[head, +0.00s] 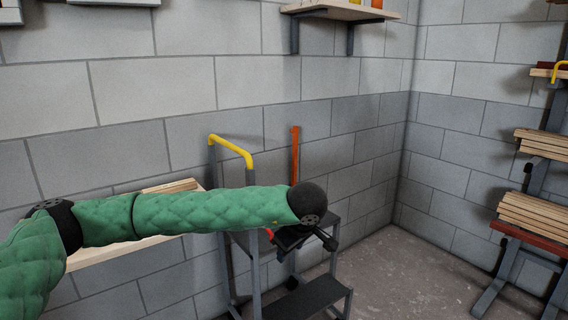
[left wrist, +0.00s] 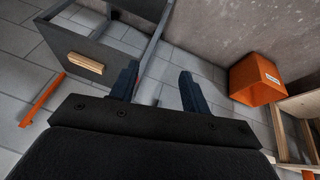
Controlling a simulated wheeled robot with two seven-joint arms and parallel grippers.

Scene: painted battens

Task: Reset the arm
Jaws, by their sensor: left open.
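My left arm, in a green padded sleeve, reaches from the left across the middle of the head view to a black wrist joint. My left gripper (head: 328,239) is small and dark there, in front of the step stool. In the left wrist view the left gripper (left wrist: 160,86) shows two dark fingers spread apart with nothing held between them. My right arm and gripper are in neither view.
A grey step stool with a yellow rail (head: 232,150) stands behind the arm. An orange batten (head: 295,150) stands upright near it. Wooden battens (head: 535,213) lie on the right rack. An orange bin (left wrist: 257,80) shows in the left wrist view. Floor (head: 400,270) right of the stool is clear.

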